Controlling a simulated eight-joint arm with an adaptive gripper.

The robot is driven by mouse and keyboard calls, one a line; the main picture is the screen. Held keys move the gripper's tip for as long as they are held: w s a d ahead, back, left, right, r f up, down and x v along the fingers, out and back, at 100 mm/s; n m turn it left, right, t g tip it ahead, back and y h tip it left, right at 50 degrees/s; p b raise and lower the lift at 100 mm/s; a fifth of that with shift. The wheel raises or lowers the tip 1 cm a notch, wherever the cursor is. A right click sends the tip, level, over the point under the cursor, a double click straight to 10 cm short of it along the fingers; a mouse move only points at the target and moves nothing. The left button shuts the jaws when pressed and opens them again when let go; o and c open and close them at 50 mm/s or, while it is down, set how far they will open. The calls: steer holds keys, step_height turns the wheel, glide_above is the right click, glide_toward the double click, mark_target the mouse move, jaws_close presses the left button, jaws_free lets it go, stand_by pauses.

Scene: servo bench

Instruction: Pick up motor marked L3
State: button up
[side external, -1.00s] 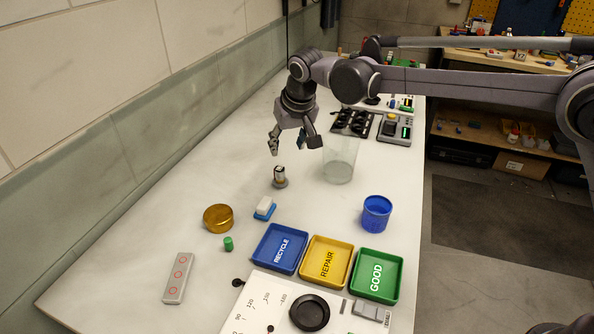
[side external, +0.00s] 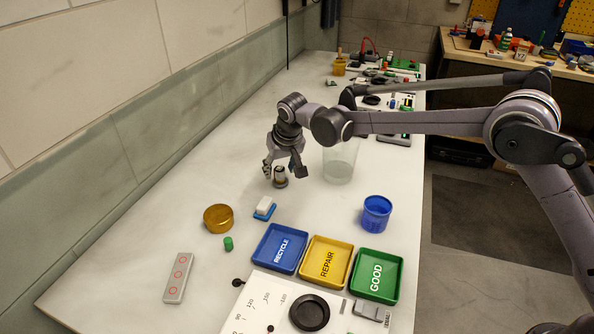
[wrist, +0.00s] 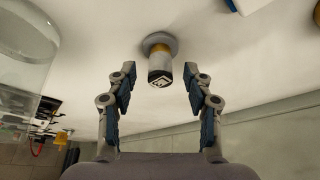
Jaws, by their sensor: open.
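A small motor (side external: 280,179), dark and light with a brassy band, stands upright on a round grey base on the white bench. The wrist view shows the motor (wrist: 160,65) with a white mark on its dark end, which I cannot read clearly. My gripper (side external: 284,171) is open just above and around the motor's top, pointing down. In the wrist view, the two blue-padded fingers of my gripper (wrist: 159,92) sit either side of the motor's end, with gaps on both sides.
A clear container (side external: 340,165) stands close to the right. A blue-and-white block (side external: 264,207), brass tin (side external: 218,218) and green cylinder (side external: 228,243) are nearer the camera. Recycle (side external: 279,267), repair (side external: 317,281) and good (side external: 367,293) trays and a blue cup (side external: 376,214) stand front right.

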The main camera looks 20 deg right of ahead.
steer(key=shift+w+f, duration=0.25)
steer(key=shift+f, duration=0.35)
jaws_close()
steer(key=shift+r, duration=0.15)
